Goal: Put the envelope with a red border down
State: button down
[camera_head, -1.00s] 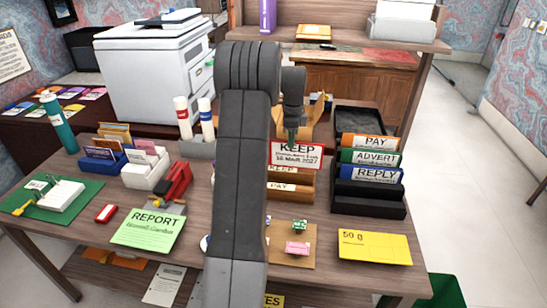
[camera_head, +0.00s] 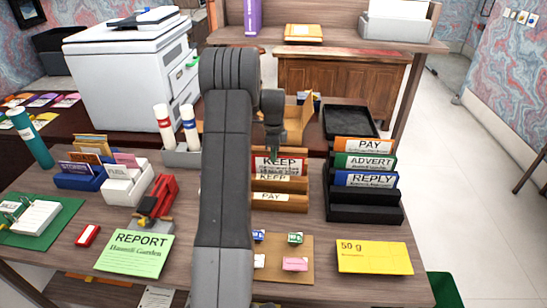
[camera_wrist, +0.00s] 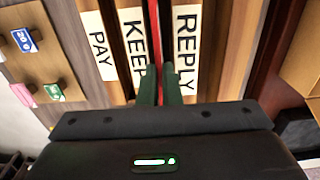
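In the wrist view my gripper (camera_wrist: 160,88) is shut on the envelope's edge, a thin red strip (camera_wrist: 155,35) between the KEEP label (camera_wrist: 133,42) and the REPLY label (camera_wrist: 187,48). I cannot tell whether the envelope touches the slot's bottom.
The PAY panel (camera_head: 270,197) is the sorter's front. A black sorter (camera_head: 365,213) with PAY, ADVERT and REPLY envelopes stands close on the right. A cork board (camera_head: 300,245) with stamps and a yellow 50 g envelope (camera_head: 373,257) lie in front. My arm hides part of the desk.

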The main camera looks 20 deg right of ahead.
jog(key=shift+f, duration=0.85)
jog(key=shift+f, duration=0.15)
jog(key=c, duration=1.6)
grip_release()
notch_tip(320, 180, up, 12)
jog(key=shift+r+b, duration=0.15)
jog(key=shift+b, duration=0.55)
